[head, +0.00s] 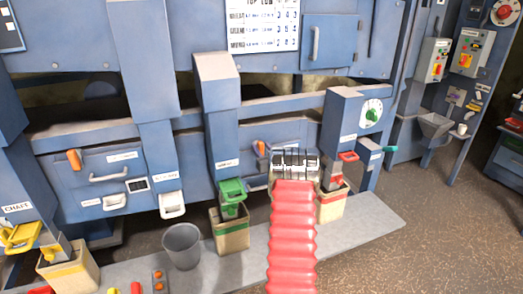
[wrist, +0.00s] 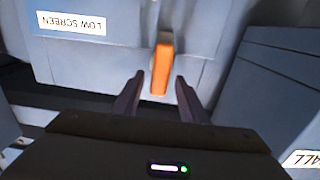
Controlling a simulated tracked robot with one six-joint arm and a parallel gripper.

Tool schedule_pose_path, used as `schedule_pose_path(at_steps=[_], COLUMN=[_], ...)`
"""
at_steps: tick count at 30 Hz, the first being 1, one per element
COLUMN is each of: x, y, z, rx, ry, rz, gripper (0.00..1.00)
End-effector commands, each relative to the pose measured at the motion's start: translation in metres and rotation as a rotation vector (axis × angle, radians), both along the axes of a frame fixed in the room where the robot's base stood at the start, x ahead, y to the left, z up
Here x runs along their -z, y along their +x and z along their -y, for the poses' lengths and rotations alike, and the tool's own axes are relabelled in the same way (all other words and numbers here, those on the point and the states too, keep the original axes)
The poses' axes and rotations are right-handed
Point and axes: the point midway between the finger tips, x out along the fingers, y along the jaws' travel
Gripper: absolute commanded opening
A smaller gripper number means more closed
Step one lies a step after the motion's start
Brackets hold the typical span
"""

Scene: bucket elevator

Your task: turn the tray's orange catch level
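The orange catch (wrist: 161,68) stands upright, not level, on the blue front of the low screen tray (wrist: 95,55) in the wrist view. The tray's white label (wrist: 72,22) reads LOW SCREEN upside down there. My gripper (wrist: 160,78) is open, one finger on each side of the catch, with a visible gap on both sides. Whether the fingertips reach the catch's depth is hard to tell. In the head view the same catch (head: 261,148) shows just left of my gripper (head: 295,158), which hides much of this tray's front.
Another tray with an orange catch (head: 74,161) sits at left. Bags and a grey bucket (head: 182,245) stand on the ledge below.

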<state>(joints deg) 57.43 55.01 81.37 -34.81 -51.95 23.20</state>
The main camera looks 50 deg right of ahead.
Motion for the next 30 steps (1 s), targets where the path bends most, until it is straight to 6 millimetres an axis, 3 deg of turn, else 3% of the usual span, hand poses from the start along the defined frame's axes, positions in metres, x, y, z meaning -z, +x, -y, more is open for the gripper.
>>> schedule_pose_path(at_steps=[18, 19, 30], x=[0.0001, -0.0005, 0.0004], y=[0.0004, 0.0004, 0.0034], z=[-0.0009, -0.0075, -0.0037], rx=[-0.002, -0.002, -0.005], ry=[0.0, 0.001, -0.04], rz=[0.0, 0.0, -0.024], gripper=[0.0, 0.0, 0.0])
